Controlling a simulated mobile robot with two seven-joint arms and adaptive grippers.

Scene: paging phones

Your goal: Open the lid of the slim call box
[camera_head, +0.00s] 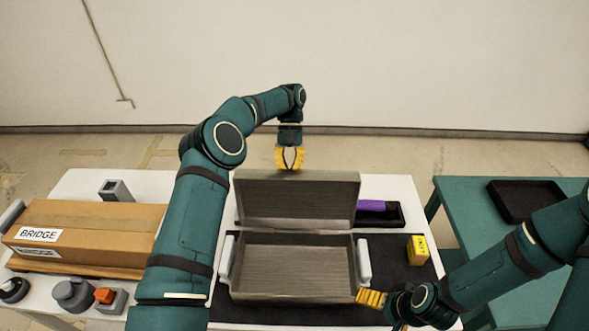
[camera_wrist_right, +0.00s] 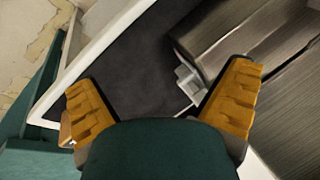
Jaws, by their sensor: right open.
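The slim call box (camera_head: 300,268) is a grey brushed-metal case on a black mat in the middle of the white table. Its lid (camera_head: 297,200) stands raised at the back, and the empty inside shows. Light grey handles flank the box. My left gripper (camera_head: 290,160) points down at the lid's top edge; whether it touches is unclear, and so is its opening. My right gripper (camera_head: 372,298) is beside the box's front right corner. In the right wrist view its fingers (camera_wrist_right: 160,85) are wide apart and empty, with grey metal (camera_wrist_right: 245,35) near.
A cardboard box marked BRIDGE (camera_head: 85,228) stands left, with small grey items (camera_head: 75,294) before it. A green table (camera_head: 455,200) bears a dark tray (camera_head: 525,200).

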